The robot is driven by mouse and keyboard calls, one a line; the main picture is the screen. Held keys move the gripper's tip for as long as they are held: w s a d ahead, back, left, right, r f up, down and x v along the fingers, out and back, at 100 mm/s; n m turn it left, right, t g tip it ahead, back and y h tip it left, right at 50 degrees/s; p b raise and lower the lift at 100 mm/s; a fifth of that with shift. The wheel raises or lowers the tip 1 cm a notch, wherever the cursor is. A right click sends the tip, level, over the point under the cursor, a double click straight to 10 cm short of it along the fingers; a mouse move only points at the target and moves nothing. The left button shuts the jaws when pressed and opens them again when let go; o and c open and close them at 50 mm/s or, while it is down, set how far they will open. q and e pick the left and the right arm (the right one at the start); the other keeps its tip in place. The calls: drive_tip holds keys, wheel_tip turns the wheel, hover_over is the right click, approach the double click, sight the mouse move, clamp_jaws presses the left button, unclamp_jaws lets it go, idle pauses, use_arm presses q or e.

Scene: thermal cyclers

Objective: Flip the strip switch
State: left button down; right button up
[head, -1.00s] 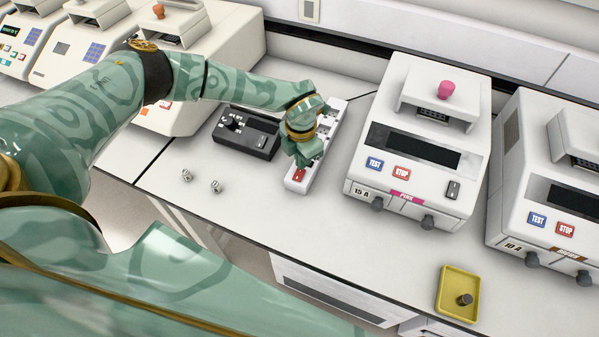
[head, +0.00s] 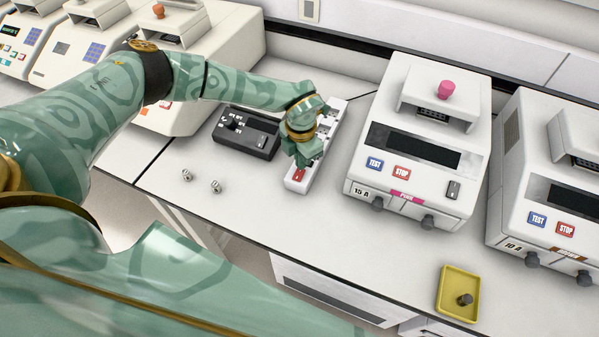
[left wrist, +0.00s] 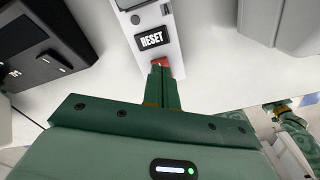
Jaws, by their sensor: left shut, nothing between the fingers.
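The white power strip (head: 331,116) lies on the bench to the left of the pink-knobbed cycler. Its red switch (head: 299,174) is at the near end. My left gripper (head: 302,161) is shut and empty, over the near end of the strip. In the left wrist view its closed fingers (left wrist: 161,72) are at the switch; whether they touch it I cannot tell.
A black box (head: 246,132) sits close left of the strip. The cycler with the pink knob (head: 418,140) stands close right. Two small metal parts (head: 215,186) lie at front left. A yellow tray (head: 446,311) is at front right. The bench's front middle is clear.

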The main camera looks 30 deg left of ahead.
use_arm(q)
drive_tip(key=shift+f+b, duration=0.5)
drive_tip(key=shift+f, duration=0.35)
drive_tip(key=shift+r, duration=0.15)
wheel_tip(320, 180, up, 7)
drive_tip(key=p, duration=0.6)
drive_tip(key=shift+p, duration=0.3)
drive_tip(key=shift+s+f, duration=0.1)
drive_tip(key=shift+f, duration=0.1)
